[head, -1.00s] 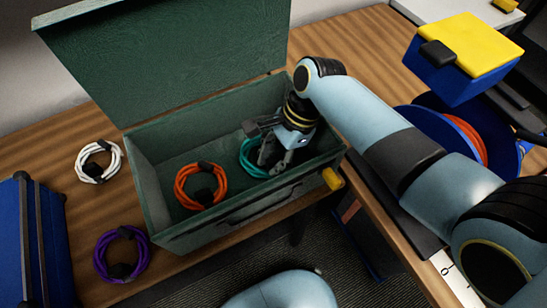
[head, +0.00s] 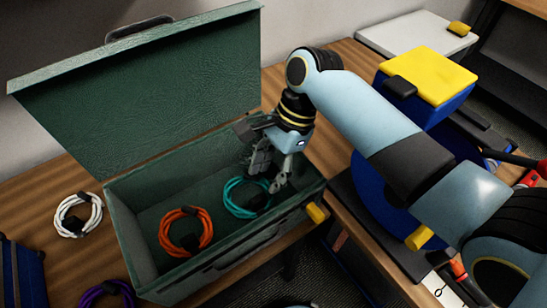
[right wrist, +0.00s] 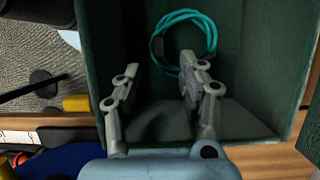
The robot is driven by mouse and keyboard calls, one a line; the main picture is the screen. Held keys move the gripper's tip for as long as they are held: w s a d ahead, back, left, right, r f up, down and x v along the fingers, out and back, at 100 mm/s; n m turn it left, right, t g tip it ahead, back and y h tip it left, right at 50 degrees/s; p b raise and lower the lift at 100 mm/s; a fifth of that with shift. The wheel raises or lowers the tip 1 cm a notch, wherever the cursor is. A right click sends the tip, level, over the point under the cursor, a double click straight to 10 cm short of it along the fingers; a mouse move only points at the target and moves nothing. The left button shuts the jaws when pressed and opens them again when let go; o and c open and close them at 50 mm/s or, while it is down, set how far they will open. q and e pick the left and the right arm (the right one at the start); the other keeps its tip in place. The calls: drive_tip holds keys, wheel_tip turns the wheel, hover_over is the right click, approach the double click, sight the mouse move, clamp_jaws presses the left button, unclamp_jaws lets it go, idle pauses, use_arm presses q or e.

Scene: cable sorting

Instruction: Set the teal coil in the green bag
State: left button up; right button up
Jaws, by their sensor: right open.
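The green bag shows as a hard, open green case (head: 128,240) with its lid raised at the back. The teal coil (head: 236,208) lies on the case floor in the right half, with a dark tie on it. It also shows in the right wrist view (right wrist: 213,27), beyond the fingertips. My right gripper (head: 272,176) is open and empty, above the right end of the case, close to the coil but apart from it. In the right wrist view its spread fingers (right wrist: 160,72) have nothing between them. My left gripper is out of view.
An orange coil (head: 163,237) lies left of the teal one in the case. A white coil (head: 60,213) and a purple coil (head: 93,292) lie on the wooden table to the left. A blue box with a yellow lid (head: 437,75) stands at the right.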

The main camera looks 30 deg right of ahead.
drive_tip(key=shift+v, duration=1.75)
